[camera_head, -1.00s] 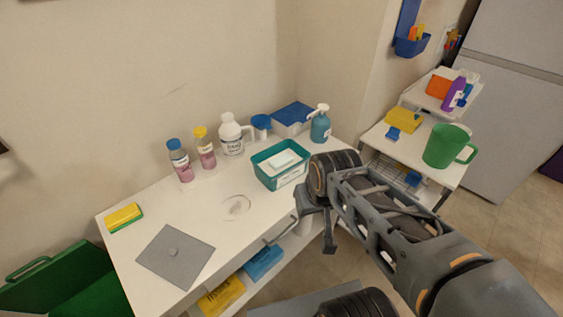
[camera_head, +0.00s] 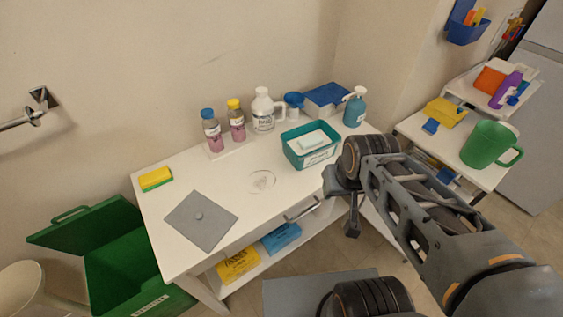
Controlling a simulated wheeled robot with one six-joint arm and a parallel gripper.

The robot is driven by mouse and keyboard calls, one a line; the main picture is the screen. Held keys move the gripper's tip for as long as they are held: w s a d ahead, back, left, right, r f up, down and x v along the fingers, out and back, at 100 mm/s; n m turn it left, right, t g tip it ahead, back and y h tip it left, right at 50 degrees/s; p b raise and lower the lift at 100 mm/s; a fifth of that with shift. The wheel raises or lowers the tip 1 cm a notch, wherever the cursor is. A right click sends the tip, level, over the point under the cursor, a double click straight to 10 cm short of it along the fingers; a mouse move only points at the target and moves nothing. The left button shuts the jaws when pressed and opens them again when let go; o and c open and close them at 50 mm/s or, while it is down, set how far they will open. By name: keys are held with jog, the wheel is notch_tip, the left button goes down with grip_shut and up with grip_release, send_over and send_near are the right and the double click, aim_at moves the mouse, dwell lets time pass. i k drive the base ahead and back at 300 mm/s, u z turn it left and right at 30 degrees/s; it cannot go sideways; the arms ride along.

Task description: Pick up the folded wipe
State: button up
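A teal open bin (camera_head: 311,157) stands at the right of the white table, with a small white folded item (camera_head: 314,140) in its top that looks like the folded wipe. A grey flat square (camera_head: 190,226) with a small round spot on it lies at the table's front left. My gripper (camera_head: 351,228) hangs at the end of my arm, in front of the table's right end and apart from the bin. Its fingers are small, dark and partly hidden by the arm, so their opening does not show.
A yellow sponge (camera_head: 156,179) lies at the left. Yellow (camera_head: 238,265) and blue (camera_head: 281,238) packs sit on the lower shelf. A green bin (camera_head: 135,262) and cart (camera_head: 415,128) flank the table.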

aim_at(308, 142)
jog(key=u, duration=3.3)
jog(key=k, duration=1.8)
jog(key=z, duration=1.6)
jog(key=i, duration=1)
jog(key=u, duration=0.05)
